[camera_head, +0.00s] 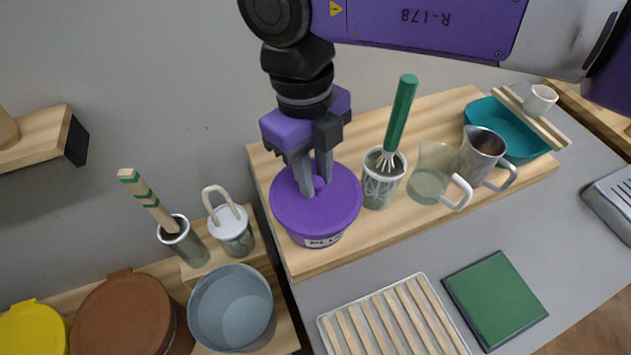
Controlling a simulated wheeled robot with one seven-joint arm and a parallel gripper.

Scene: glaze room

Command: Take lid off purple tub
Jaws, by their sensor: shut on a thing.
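The purple tub (322,241) stands on a raised wooden board at the middle of the view. Its purple lid (339,205) sits on top of it, with a round knob in the middle. My gripper (314,187) points down over the lid, its two fingers shut on the lid's knob. The lid appears seated on the tub, with no gap visible. Part of the lid's far side is hidden behind the fingers.
Close right of the tub stands a patterned cup (380,189) with a green-handled whisk (400,115). Beyond are a clear jug (429,178), a metal pitcher (478,154) and a teal basin (520,140). A slatted rack (390,322) and green tile (496,299) lie in front.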

